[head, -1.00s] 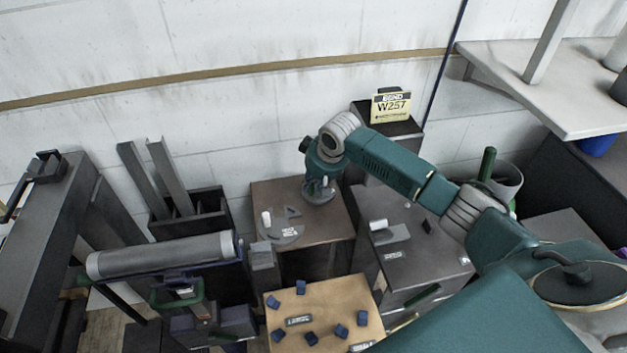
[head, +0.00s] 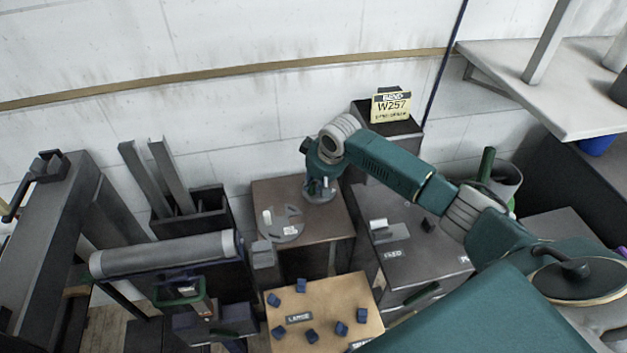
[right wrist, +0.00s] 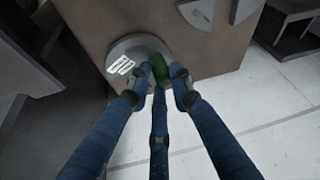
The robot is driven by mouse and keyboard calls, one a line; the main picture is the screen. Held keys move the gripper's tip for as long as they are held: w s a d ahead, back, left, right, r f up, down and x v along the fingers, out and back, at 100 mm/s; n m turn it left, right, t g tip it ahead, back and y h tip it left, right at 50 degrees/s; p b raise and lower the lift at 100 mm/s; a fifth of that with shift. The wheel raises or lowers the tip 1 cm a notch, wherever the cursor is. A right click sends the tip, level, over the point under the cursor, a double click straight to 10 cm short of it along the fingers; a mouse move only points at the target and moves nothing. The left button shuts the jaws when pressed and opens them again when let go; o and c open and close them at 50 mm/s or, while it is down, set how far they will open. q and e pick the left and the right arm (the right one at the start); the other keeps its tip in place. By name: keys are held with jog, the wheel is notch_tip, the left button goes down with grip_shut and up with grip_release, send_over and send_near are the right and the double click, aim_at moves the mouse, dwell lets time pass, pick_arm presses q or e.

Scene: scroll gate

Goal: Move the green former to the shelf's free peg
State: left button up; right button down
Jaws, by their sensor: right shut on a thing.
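In the head view my right gripper (head: 319,183) points down over the brown table, at its back right. In the right wrist view its fingers (right wrist: 159,88) are closed around a green piece (right wrist: 160,68), which looks like the green former; only part of it shows between them. A grey disc (right wrist: 128,46) with a white label lies close by it; I cannot tell whether they touch. The shelf (head: 490,75) is at the upper right, with an upright grey peg (head: 550,42) on it. My left gripper is not in view.
The brown table (head: 335,225) also holds a grey disc (head: 291,222). A grey cabinet (head: 425,262) stands right of it. A tan board (head: 320,285) with several blue blocks is in front. A grey roller (head: 165,254) and a dark bin with posts (head: 203,212) stand left. A yellow sign (head: 391,106) stands behind.

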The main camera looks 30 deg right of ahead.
dwell(0.7)
jog(key=c, duration=1.5)
grip_release()
jog(key=shift+s+f, duration=0.1)
jog(key=v, duration=1.2)
jog(key=shift+a, duration=0.1)
